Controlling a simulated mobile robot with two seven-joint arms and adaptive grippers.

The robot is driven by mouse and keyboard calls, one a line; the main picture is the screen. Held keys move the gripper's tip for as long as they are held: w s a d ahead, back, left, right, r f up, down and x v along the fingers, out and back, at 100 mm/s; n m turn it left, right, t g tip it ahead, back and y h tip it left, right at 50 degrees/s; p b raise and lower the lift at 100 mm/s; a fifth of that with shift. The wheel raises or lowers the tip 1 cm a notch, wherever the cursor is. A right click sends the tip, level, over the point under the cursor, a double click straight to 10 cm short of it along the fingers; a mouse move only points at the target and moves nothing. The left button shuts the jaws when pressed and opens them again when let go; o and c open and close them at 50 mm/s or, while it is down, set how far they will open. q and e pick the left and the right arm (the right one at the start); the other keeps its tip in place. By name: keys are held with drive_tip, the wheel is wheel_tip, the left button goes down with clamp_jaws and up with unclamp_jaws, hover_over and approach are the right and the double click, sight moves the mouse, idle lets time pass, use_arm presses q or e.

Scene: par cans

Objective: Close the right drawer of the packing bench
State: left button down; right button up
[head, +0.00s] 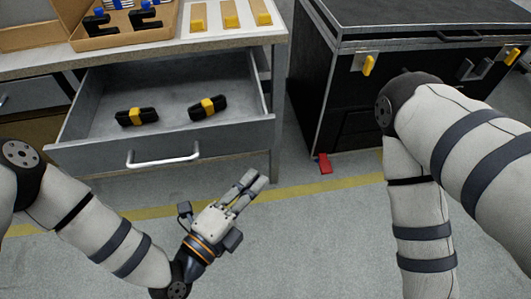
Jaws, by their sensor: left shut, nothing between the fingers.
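The right drawer (230,137) of the packing bench (185,49) is pulled open toward me. Its front carries a pale bar handle (163,157). Two black bundles with yellow bands, a left one (137,117) and a right one (208,107), lie inside the drawer, apart from each other. My left gripper (254,182) is below and to the right of the handle, in front of the drawer, not touching it. Its fingers are together with nothing between them. My right arm is at the right, and its gripper is out of the picture.
A large black case (345,90) with yellow latches stands right of the bench. A small red object (324,163) lies on the floor by its corner. An open cardboard box (125,32) sits on the benchtop. The floor in front of the drawer is clear, crossed by a yellow line.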

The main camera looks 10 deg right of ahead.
use_arm(q)
drive_tip(key=w+d, duration=0.3)
drive_tip(key=w, duration=0.4)
drive_tip(key=shift+w+d+b, duration=0.2)
drive_tip(key=shift+d+b, duration=0.1)
drive_tip(key=shift+b, duration=0.15)
use_arm(e)
drive_tip(key=shift+s+f, duration=0.55)
